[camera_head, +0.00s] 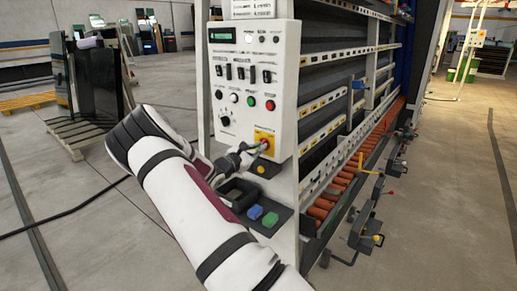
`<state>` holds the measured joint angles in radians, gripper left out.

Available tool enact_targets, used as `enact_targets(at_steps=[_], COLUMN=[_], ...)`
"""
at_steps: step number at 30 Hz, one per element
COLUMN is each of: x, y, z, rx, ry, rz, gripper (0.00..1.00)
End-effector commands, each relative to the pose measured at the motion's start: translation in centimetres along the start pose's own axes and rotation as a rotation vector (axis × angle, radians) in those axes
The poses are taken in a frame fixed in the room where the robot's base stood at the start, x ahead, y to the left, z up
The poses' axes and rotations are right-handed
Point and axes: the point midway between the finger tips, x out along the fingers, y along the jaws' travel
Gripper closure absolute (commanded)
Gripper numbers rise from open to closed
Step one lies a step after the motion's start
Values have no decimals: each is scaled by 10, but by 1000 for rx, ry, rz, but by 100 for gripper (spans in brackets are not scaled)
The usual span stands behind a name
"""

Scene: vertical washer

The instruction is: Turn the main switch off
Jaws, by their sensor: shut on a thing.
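The main switch (265,135) is a red knob on a yellow plate at the lower right of the white control panel (283,75). My arm reaches in from the bottom of the view. My gripper (260,147) is at the switch, shut on its red knob. The fingers cover part of the knob, so its turned position cannot be made out.
Above the switch are black switches and coloured buttons, including a red button (270,105) and a green display (222,36). Below it, a dark ledge holds a blue block (255,212) and a green block (270,219). Orange rollers (340,182) run at right.

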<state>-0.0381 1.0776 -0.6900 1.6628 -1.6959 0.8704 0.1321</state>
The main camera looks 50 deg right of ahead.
Motion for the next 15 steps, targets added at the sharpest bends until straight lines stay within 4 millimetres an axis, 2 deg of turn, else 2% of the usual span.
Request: enact_targets(at_steps=[15], x=[0], y=[-1], z=[-1], rx=[-492], ry=[2], rz=[-1], gripper=[100])
